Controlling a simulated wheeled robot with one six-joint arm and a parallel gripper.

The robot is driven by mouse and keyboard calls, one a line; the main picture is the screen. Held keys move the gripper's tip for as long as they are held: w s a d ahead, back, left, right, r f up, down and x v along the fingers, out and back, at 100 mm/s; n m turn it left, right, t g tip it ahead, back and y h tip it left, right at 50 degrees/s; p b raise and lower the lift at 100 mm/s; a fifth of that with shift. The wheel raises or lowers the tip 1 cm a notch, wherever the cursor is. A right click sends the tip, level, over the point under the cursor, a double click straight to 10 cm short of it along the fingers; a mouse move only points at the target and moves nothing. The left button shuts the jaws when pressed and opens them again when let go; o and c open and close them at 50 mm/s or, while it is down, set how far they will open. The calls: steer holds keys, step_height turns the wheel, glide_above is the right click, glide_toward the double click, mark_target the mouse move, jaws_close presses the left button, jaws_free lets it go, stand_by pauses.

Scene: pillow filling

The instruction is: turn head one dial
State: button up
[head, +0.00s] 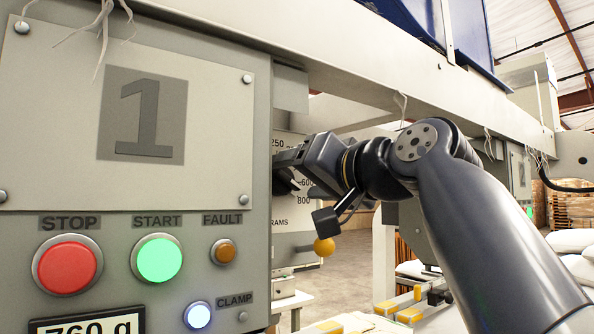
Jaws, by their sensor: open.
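A pale dial face (291,222) with printed numbers and the word ending in "RAMS" shows behind the edge of the grey control box marked 1 (230,52). My gripper (282,182) is at the dial face, seen from the side, and its fingertips are partly hidden by the box edge. It is open.
The box carries a red STOP button (67,266), a lit green START button (157,259), an amber FAULT lamp (223,252), a lit CLAMP lamp (198,317) and a 760 g display (88,327). A beam (400,68) runs above my arm. White sacks (571,241) lie at right.

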steer(key=shift+w+a, duration=0.2)
steer(key=shift+w, duration=0.05)
steer(key=shift+c, duration=0.3)
steer(key=c, duration=0.9)
